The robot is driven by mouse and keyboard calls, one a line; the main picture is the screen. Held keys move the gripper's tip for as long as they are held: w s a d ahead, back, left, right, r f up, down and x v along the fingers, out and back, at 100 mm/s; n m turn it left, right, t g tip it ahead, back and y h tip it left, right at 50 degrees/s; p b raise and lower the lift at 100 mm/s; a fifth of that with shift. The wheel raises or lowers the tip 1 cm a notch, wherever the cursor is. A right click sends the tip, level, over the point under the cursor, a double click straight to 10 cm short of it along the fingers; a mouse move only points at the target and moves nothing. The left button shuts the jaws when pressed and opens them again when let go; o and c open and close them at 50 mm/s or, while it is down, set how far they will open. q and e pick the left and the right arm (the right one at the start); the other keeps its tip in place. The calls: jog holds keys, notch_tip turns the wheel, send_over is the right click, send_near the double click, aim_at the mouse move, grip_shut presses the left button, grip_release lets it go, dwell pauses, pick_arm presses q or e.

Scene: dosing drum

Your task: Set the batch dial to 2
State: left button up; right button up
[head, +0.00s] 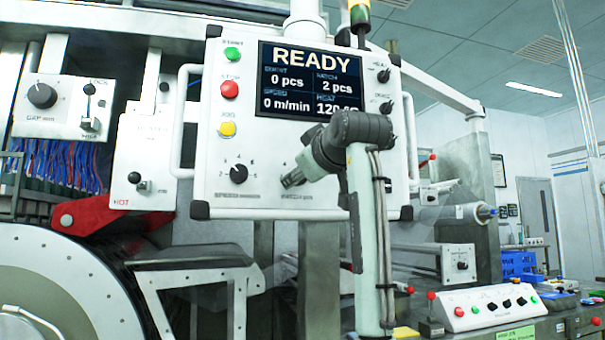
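The white control panel (255,200) fills the middle of the head view. Its screen (309,80) reads READY, with batch at 2 pcs and count at 0 pcs. The batch dial is at the panel's lower middle, above its batch label (297,196). My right arm's wrist and gripper cover the dial, so its pointer cannot be read. My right gripper (291,181) points left and down in front of the dial; whether it touches the dial, or how far its fingers are apart, is unclear. My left gripper is not in view.
The speed dial (237,172) sits left of the batch label. Green, red and yellow buttons (229,90) line the panel's left side, and two knobs (385,107) its right. A white handle (183,125) stands out at left. A button console (485,307) is at lower right.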

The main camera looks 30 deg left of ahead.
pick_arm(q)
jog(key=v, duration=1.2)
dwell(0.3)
